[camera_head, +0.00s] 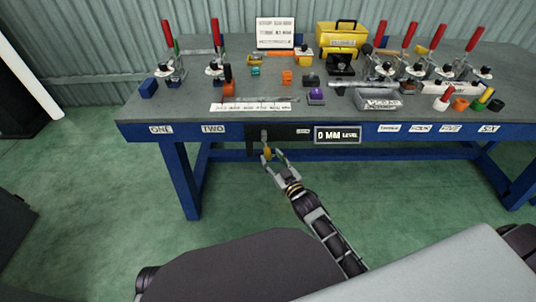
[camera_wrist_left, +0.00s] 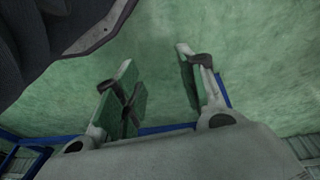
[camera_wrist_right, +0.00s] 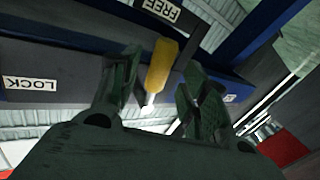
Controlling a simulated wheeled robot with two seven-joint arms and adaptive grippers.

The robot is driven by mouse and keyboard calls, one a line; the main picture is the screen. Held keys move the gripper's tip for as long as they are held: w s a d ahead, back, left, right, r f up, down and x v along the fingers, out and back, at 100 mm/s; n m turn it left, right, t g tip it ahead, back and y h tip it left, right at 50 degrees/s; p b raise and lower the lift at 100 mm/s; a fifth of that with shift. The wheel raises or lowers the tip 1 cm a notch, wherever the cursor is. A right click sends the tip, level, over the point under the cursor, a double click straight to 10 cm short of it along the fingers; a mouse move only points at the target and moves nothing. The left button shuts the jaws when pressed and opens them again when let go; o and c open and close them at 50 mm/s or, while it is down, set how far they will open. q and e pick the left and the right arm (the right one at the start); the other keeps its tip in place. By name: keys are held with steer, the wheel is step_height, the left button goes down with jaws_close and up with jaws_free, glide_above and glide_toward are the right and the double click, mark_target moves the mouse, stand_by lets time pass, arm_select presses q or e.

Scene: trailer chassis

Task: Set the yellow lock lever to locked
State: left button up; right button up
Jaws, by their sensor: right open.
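The yellow lock lever (camera_head: 267,153) hangs down from a dark panel (camera_head: 285,131) on the bench's front edge, left of the "0 MM LEVEL" sign. In the right wrist view, its yellow handle (camera_wrist_right: 161,65) and pale shaft lie between the fingers of my right gripper (camera_wrist_right: 158,72). The fingers are open, with visible space around the handle. The handle lies near the FREE label (camera_wrist_right: 162,10); the LOCK label (camera_wrist_right: 30,83) is farther left. The right gripper (camera_head: 275,159) is below the bench edge. My left gripper (camera_wrist_left: 155,62) is open and empty above green floor.
The blue-framed bench (camera_head: 350,105) holds several red-handled clamps, a yellow box (camera_head: 340,36), a grey tray (camera_head: 380,101) and small coloured parts. The level sign (camera_head: 338,134) is right of the lever. A blue crossbar passes behind my right gripper. Floor in front is clear.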

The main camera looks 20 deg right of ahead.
mark_target(269, 155)
steer(key=shift+w+a, duration=0.25)
steer(key=shift+w, duration=0.9)
arm_select(q)
steer(key=shift+w+d+r+b, duration=0.1)
steer(key=shift+w+r+b, duration=0.1)
steer(key=shift+r, duration=0.25)
steer(key=shift+w+d+r+b, duration=0.1)
steer(key=shift+w+r+b, duration=0.1)
steer(key=shift+r, duration=0.2)
arm_select(e)
steer(key=shift+w+a, duration=0.15)
steer(key=shift+w, duration=0.65)
arm_select(q)
steer(key=shift+s+f, duration=0.2)
arm_select(e)
jaws_close()
arm_select(q)
steer(key=shift+a, duration=0.1)
